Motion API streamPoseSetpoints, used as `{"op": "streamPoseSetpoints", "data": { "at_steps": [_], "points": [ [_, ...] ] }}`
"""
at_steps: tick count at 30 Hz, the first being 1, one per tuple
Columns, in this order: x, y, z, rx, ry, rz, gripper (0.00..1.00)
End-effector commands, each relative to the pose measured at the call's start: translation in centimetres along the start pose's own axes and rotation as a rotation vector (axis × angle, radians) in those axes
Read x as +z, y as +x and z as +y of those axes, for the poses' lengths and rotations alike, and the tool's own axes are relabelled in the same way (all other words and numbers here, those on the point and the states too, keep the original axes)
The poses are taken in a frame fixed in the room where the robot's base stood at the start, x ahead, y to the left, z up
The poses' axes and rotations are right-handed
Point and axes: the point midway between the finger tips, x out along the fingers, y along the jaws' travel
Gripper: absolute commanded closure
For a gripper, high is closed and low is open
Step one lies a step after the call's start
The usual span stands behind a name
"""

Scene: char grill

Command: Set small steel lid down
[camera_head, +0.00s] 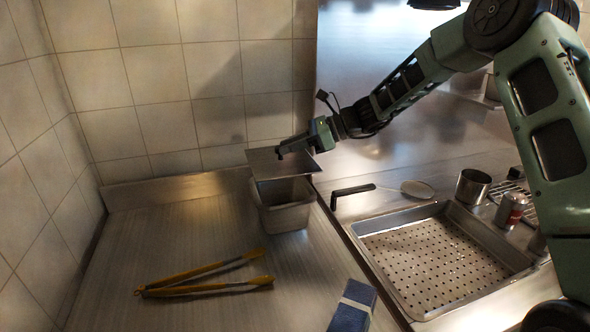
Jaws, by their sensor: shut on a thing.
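My gripper (294,152) is shut on the small steel lid (268,164), a flat square plate, near the back of the counter. The lid is level or nearly so, over the small steel pan (284,208). The fingertips are small and dark at this distance.
Yellow-handled tongs (205,276) lie on the steel counter (180,225), left of a blue packet (353,306). A perforated tray (435,262) is at right, with a black-handled tool (354,189), a steel cup (473,187) and a can (511,211) around it.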

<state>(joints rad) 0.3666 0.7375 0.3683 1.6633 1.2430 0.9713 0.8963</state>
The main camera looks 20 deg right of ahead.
Motion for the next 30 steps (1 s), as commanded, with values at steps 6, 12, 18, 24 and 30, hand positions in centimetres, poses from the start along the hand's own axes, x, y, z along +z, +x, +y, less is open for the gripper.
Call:
{"op": "streamPoseSetpoints", "data": {
  "at_steps": [6, 12, 18, 24, 30],
  "points": [
    [-2.2, 0.9, 0.0, 0.0, 0.0, -0.001, 1.0],
    [-4.2, 1.7, 0.0, 0.0, 0.003, 0.0, 1.0],
    [-5.7, 2.4, -0.1, -0.002, 0.0, 0.0, 1.0],
    [-5.8, 2.4, -0.1, -0.002, -0.001, 0.0, 1.0],
    [-6.4, 2.6, -0.1, -0.001, -0.001, 0.0, 1.0]
  ]
}}
